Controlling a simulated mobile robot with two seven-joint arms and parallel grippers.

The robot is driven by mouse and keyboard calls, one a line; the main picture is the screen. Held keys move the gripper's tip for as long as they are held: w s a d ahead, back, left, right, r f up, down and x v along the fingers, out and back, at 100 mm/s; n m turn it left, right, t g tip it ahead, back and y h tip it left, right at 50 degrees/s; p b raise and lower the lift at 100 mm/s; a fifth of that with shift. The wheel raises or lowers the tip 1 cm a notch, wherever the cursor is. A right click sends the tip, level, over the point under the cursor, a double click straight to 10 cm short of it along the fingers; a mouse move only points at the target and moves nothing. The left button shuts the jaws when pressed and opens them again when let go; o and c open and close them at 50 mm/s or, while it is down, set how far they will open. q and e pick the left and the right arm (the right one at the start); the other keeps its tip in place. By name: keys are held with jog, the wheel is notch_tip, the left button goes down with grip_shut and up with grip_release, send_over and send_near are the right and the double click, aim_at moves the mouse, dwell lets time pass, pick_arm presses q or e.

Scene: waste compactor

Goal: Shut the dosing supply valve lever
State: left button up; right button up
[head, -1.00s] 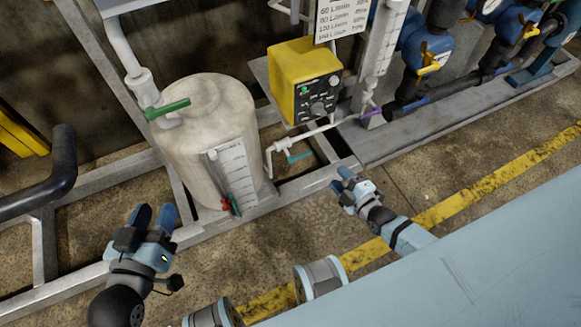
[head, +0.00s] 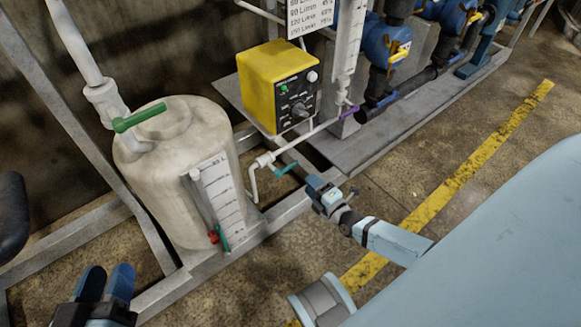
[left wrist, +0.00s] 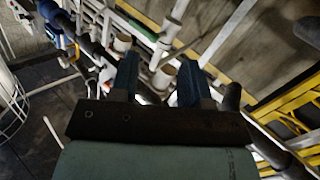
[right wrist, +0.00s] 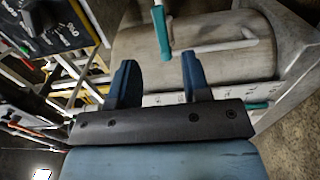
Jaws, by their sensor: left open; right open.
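A teal lever (head: 287,168) sits on a white pipe valve (head: 264,160) between the tank and the yellow dosing pump (head: 280,85). No label shows which lever is the dosing supply one. My right gripper (head: 320,187) is open and empty, just right of the teal lever and apart from it. In the right wrist view, the teal lever (right wrist: 161,30) stands ahead of the gap between the open fingers, beside a white pipe (right wrist: 212,46). My left gripper (head: 106,284) is open and empty at the lower left, away from the valve.
The beige tank (head: 180,190) carries a green lever (head: 139,117) on top and a sight gauge (head: 218,195) with red and teal fittings. A purple lever (head: 350,111) is right of the pump. The steel frame (head: 270,212) runs in front; floor lies beyond it.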

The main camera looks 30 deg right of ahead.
aim_at(293, 167)
jog(key=w+b, duration=0.1)
jog(key=w, duration=0.2)
jog(key=w+b, duration=0.1)
jog(key=w, duration=0.2)
jog(key=w+b, duration=0.1)
jog(key=w, duration=0.2)
jog(key=shift+w+a+f, duration=0.1)
jog(key=shift+w+a, duration=0.05)
jog(key=shift+a, duration=0.25)
pick_arm(q)
jog(key=shift+w+a+f+m+t+h+b, duration=0.2)
jog(key=shift+w+a+m, duration=0.1)
jog(key=shift+w+m, duration=0.25)
jog(key=shift+w+a+f+m+t+h+b, duration=0.15)
jog(key=shift+w+a+f+m+t, duration=0.2)
jog(key=shift+m, duration=0.3)
pick_arm(e)
jog(key=shift+w, duration=0.4)
pick_arm(q)
jog(key=shift+d+r, duration=0.1)
jog(key=shift+r, duration=0.1)
pick_arm(e)
grip_shut()
